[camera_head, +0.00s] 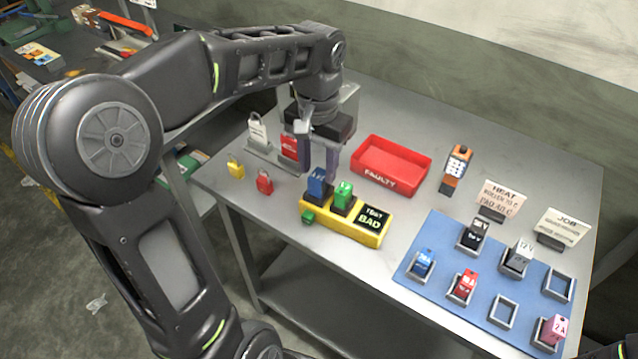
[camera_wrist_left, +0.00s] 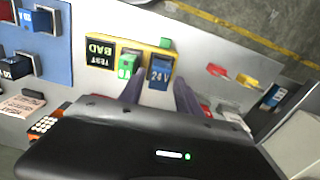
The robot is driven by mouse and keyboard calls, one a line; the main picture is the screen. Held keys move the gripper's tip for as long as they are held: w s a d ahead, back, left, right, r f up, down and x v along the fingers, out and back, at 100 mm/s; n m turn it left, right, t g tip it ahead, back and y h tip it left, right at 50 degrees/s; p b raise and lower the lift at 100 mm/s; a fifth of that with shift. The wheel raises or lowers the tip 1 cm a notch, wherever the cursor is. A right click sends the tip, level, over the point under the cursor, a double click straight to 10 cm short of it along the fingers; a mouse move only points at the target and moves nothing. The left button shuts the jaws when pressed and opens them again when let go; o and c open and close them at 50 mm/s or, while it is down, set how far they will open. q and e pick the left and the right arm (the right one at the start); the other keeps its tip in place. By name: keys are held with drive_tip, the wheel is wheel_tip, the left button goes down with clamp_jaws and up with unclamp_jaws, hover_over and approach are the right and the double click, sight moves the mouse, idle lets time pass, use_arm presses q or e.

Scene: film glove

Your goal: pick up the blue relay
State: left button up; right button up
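A blue relay (camera_head: 317,184) stands upright in the yellow tester (camera_head: 345,226), left of a green relay (camera_head: 343,196). In the left wrist view the blue relay (camera_wrist_left: 160,72) reads "24 V". My left gripper (camera_head: 319,172) points down just behind and above it. In the wrist view its two fingers (camera_wrist_left: 158,88) are spread, one to each side of the blue relay; I cannot tell whether they touch it. Another blue relay (camera_head: 422,263) sits in a socket on the blue mat (camera_head: 407,277). My right gripper is not in view.
A red tray (camera_head: 392,181) marked "FAULTY" lies behind the tester. Red (camera_head: 264,182) and yellow (camera_head: 236,167) padlocks lie to its left. An orange meter (camera_head: 456,168) and sign cards (camera_head: 500,198) stand at right. The mat holds several other relays.

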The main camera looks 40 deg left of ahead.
sight(318, 176)
use_arm(q)
wheel_tip(318, 176, down, 5)
drive_tip(key=shift+r+p, duration=0.2)
drive_tip(key=shift+p, duration=0.25)
drive_tip(key=shift+c, duration=0.4)
clamp_jaws()
